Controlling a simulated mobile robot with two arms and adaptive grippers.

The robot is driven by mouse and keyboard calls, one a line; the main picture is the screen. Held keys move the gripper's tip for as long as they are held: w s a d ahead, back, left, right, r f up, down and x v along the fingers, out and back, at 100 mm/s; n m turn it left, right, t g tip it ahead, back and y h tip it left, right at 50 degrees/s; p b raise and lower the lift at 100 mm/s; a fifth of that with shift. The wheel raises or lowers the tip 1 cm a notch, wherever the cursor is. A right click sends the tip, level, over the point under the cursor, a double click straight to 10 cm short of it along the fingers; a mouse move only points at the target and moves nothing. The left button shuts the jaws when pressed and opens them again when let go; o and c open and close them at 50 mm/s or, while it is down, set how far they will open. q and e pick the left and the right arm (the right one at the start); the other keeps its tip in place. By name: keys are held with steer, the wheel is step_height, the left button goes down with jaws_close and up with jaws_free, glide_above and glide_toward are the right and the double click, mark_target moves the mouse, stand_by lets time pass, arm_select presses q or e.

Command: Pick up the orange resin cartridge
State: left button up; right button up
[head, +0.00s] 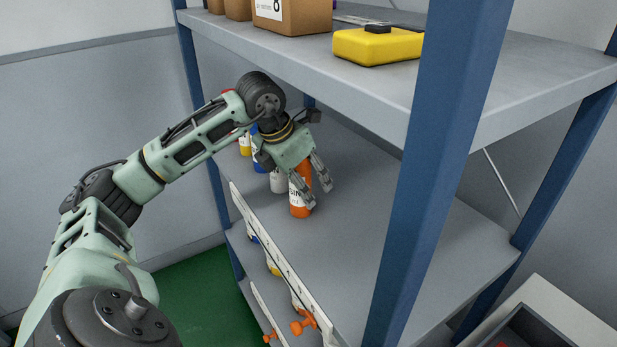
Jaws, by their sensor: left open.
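The orange resin cartridge (300,208) stands upright on the middle shelf of the blue-posted rack, near the shelf's front rail. It has a white label with dark lettering, partly covered by a finger. My left gripper (314,193) reaches in from the left and points down at it. Its fingers are open and lie around the cartridge's upper part in the picture. I cannot tell whether they touch it. My right gripper is not in view.
A grey-white cartridge (277,181) stands close behind, with blue (259,162) and yellow (244,148) ones farther back. The upper shelf (480,95) hangs over the arm and holds a yellow case (375,46). A blue post (425,190) stands right. The shelf right of the cartridge is clear.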

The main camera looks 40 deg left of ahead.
arm_select(q)
steer(key=shift+s+a, duration=0.25)
steer(key=shift+s, duration=0.1)
steer(key=shift+s+r, duration=0.35)
steer(key=shift+s, duration=0.35)
steer(key=shift+c, duration=1)
steer(key=shift+w+d, duration=0.15)
steer(key=shift+d, duration=0.05)
steer(key=shift+c, duration=0.9)
steer(key=shift+w+f, duration=0.1)
steer(key=shift+w, duration=0.1)
steer(key=shift+c, duration=0.9)
steer(key=shift+w, duration=0.1)
steer(key=shift+c, duration=1)
steer(key=shift+a, duration=0.1)
steer(key=c, duration=0.4)
jaws_close()
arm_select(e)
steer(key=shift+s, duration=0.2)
arm_select(q)
steer(key=shift+r, duration=0.3)
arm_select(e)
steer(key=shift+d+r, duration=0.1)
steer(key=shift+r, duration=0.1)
